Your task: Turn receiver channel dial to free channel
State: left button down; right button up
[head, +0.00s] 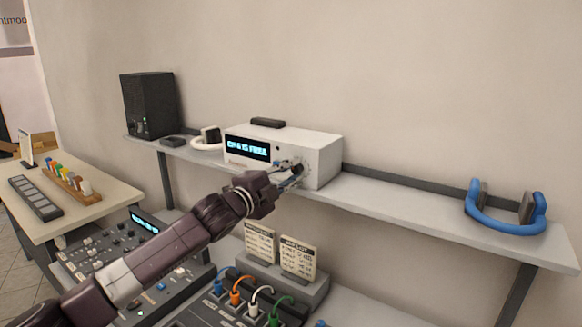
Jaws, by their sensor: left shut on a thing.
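The white receiver (315,155) stands on the grey shelf, its front turned toward me. Its lit display (248,149) appears to read "CH 6 IS FREE" in blue letters. The channel dial is on the right part of the front panel and is mostly hidden by my gripper. My left gripper (293,174) reaches up from the lower left and is shut on the dial at the receiver's front. My right gripper is not in view.
The shelf (400,201) holds a black speaker (150,105) at left and blue headphones (506,222) at right. Below are a mixing console (165,300), two small cards (298,259) and coloured cable plugs (253,308). The shelf between receiver and headphones is clear.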

pick_arm(q)
jog(key=m+p, duration=0.1)
jog(key=m, duration=0.2)
jog(key=shift+r+m+p, duration=0.1)
jog(key=shift+m+p, duration=0.2)
jog(key=shift+p, duration=0.05)
jog(key=shift+m+p, duration=0.7)
jog(key=shift+m, duration=1)
jog(key=c, duration=1.7)
grip_release()
jog(key=shift+c, duration=0.2)
jog(key=v, duration=1.2)
jog(key=shift+d, duration=0.1)
